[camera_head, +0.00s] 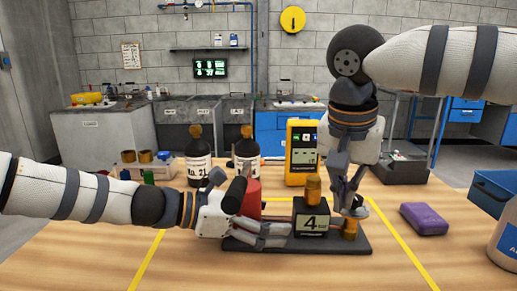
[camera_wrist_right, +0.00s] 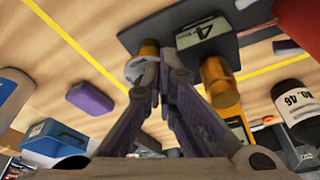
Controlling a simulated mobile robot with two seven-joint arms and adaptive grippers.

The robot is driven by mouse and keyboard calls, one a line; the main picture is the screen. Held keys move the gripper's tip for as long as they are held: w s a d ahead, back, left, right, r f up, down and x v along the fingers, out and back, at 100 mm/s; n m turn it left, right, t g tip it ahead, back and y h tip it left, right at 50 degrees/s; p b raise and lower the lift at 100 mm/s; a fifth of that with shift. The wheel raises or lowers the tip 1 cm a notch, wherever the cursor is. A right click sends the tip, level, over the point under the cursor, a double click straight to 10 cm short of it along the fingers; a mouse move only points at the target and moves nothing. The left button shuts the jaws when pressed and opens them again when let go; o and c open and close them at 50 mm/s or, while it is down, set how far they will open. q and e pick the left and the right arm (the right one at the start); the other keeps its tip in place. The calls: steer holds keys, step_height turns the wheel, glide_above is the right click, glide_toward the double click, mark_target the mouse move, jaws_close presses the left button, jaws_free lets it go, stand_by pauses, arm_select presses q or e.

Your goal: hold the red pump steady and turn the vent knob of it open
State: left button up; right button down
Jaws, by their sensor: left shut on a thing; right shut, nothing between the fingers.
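The red pump (camera_head: 252,197) stands on a dark base plate (camera_head: 300,246) with a black block marked 4 (camera_head: 311,220) and an upright brass cylinder (camera_head: 313,190). My left gripper (camera_head: 287,236) is shut low on the pump assembly, its fingers in front of the red body; the exact contact is hidden. A short brass fitting with a pale round knob (camera_head: 357,209) is at the plate's right end, also in the right wrist view (camera_wrist_right: 134,70). My right gripper (camera_head: 349,207) points down at this knob, shut and empty, its tips at or against it (camera_wrist_right: 153,70); touching is unclear.
A purple block (camera_head: 424,218) lies to the right, near a blue bin (camera_head: 492,190) and a pale bottle (camera_head: 505,245). Behind stand a yellow meter (camera_head: 301,150) and two dark labelled bottles (camera_head: 198,160). The table's front is clear, with yellow tape lines.

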steer(key=shift+w+d+f, duration=0.1)
steer(key=shift+w+d, duration=0.05)
steer(key=shift+d, duration=0.05)
steer(key=shift+s+d+f, duration=0.1)
steer(key=shift+s+d, duration=0.2)
stand_by(0.4)
steer(key=shift+s+d, duration=0.15)
steer(key=shift+d, duration=0.05)
steer(key=shift+s+d+f, duration=0.1)
steer(key=shift+s+d, duration=0.1)
steer(key=shift+d, duration=0.2)
steer(key=shift+s, duration=0.1)
step_height(320, 180, up, 6)
steer(key=shift+s+a, duration=0.15)
stand_by(0.6)
